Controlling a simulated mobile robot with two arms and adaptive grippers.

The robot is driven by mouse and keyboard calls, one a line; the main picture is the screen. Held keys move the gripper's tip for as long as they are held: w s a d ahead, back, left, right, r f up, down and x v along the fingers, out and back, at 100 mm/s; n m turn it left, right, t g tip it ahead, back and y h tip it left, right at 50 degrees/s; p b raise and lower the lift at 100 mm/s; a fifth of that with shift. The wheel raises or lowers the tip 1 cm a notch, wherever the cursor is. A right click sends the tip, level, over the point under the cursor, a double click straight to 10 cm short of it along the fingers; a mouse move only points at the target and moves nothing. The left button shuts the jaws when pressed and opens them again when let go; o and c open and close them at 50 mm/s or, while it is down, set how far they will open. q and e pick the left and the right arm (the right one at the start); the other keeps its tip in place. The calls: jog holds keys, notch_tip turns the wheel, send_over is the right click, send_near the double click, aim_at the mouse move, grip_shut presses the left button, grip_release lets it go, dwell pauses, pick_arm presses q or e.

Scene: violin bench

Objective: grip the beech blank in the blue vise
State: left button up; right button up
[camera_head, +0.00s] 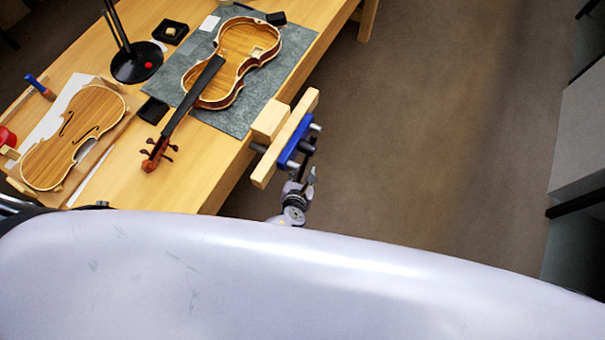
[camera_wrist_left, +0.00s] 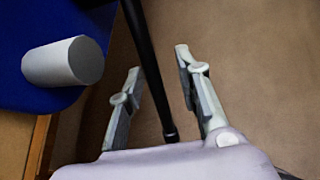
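The blue vise (camera_head: 292,151) is on the bench's right edge, with a long wooden jaw board (camera_head: 279,151). A pale wooden block, apparently the beech blank (camera_head: 270,119), sits between this board and the bench edge; whether the jaw presses on it I cannot tell. My left gripper (camera_head: 305,183) is just below the vise's outer side. In the left wrist view, my left gripper (camera_wrist_left: 161,90) is open, its fingers apart on either side of a black vise handle bar (camera_wrist_left: 147,60). Blue vise metal (camera_wrist_left: 25,35) and a grey rod end (camera_wrist_left: 65,62) are at upper left. My right gripper is not seen.
The wooden bench (camera_head: 215,165) holds a violin (camera_head: 222,70) on a grey mat (camera_head: 233,121), a violin plate (camera_head: 75,135) at the left, a black lamp base (camera_head: 133,68) and small black trays (camera_head: 170,31). Open floor (camera_head: 440,130) lies right of the vise.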

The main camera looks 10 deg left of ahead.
pick_arm(q)
jog(key=shift+s, duration=0.1)
jog(key=v, duration=1.2)
jog(key=shift+c, duration=0.2)
